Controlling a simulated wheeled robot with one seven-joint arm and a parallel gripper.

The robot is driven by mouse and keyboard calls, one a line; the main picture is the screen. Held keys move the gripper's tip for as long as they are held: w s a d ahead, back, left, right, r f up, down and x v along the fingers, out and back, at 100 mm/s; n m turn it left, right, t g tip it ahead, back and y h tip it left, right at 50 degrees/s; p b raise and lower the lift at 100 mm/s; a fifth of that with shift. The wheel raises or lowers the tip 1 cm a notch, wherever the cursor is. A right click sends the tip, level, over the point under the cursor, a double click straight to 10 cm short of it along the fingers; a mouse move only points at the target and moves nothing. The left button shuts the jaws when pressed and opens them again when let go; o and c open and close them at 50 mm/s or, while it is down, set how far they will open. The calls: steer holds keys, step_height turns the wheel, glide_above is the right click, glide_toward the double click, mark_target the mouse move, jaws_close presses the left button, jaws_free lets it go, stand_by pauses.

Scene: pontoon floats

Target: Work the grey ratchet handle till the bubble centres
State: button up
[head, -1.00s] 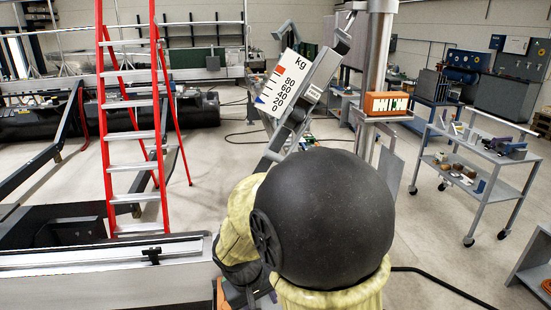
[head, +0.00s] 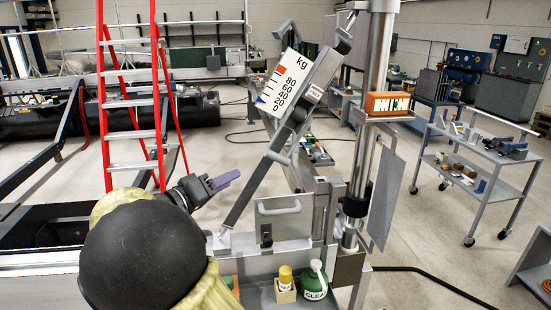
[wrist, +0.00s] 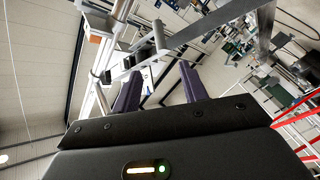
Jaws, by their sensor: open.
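I cannot tell for certain which grey part is the ratchet handle. My gripper (head: 227,179) has purple fingers and is left of the slanted arm, apart from it. In the wrist view its two fingers (wrist: 160,88) are spread with nothing held between them.
A grey box with a handle (head: 284,219) stands below the slanted arm. A yellow-capped bottle (head: 285,278) and a green-and-white container (head: 314,282) stand in front. A red ladder (head: 131,100) is at left, a grey cart (head: 480,165) at right.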

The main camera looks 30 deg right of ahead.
mark_target(274, 157)
steer(key=p+x, duration=0.8)
steer(key=x, duration=0.8)
steer(key=shift+w+d+r, duration=0.1)
steer(key=shift+w+d, duration=0.1)
steer(key=shift+d, duration=0.15)
steer(key=shift+w+d, duration=0.1)
steer(key=shift+d, duration=0.2)
jaws_close()
